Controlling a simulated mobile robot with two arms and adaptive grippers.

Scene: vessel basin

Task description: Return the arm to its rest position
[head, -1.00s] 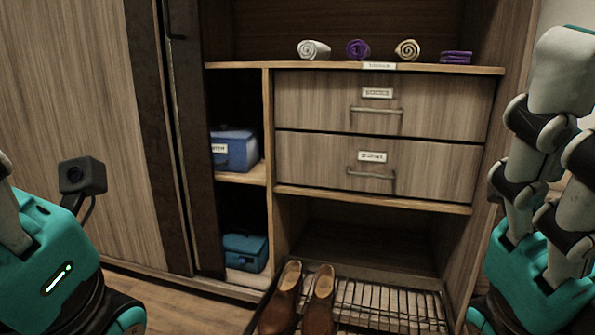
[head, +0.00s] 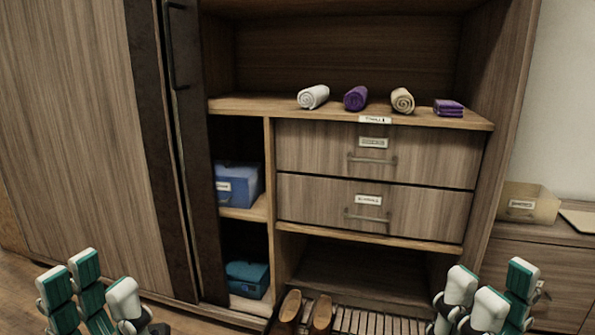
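My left gripper (head: 100,282) is at the bottom left of the head view, in front of the large wooden sliding door. Its white and teal fingers point up and stand apart, with nothing between them. My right gripper (head: 489,280) is at the bottom right, in front of the wardrobe's lower right side. Its fingers are also spread and hold nothing. The rest of both arms is below the picture. Neither gripper appears to touch anything.
The wardrobe shelf (head: 240,104) bears rolled towels (head: 313,97) and a folded purple cloth (head: 448,107). Two drawers (head: 375,150) below are shut. Brown shoes (head: 321,315) stand on a slatted rack (head: 370,322). Blue boxes (head: 240,185) fill the left cubbies. A low cabinet (head: 545,265) stands right.

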